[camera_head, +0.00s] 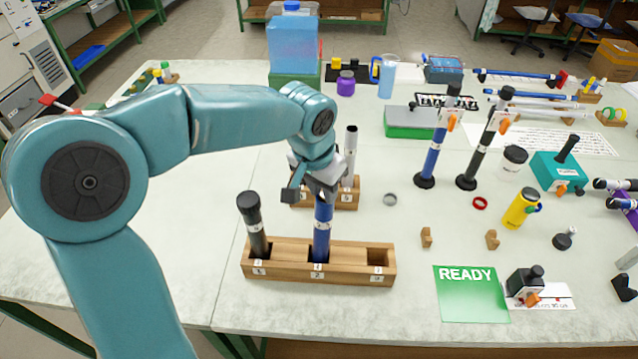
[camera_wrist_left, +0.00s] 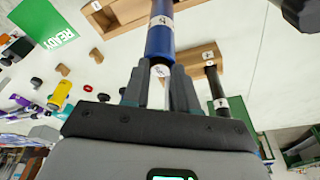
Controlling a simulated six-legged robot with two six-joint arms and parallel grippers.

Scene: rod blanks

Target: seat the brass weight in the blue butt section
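The blue butt section (camera_head: 322,232) stands upright in the middle slot of the front wooden rack (camera_head: 345,277), with a white label band around it. My left gripper (camera_head: 320,188) is directly above its top end, pointing down. In the left wrist view the two fingers (camera_wrist_left: 160,92) stand apart on either side of the tube's near end, and the blue section (camera_wrist_left: 159,42) extends beyond them. A small pale patch shows between the fingers; I cannot tell whether it is the brass weight or the tube's mouth. I cannot make out the brass weight elsewhere. My right gripper is not in view.
A black section (camera_head: 254,226) stands in the rack's left slot; the right slot is empty. A second rack (camera_head: 345,194) with a silver tube (camera_head: 350,150) stands just behind. A green READY mat (camera_head: 470,294) lies at front right.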

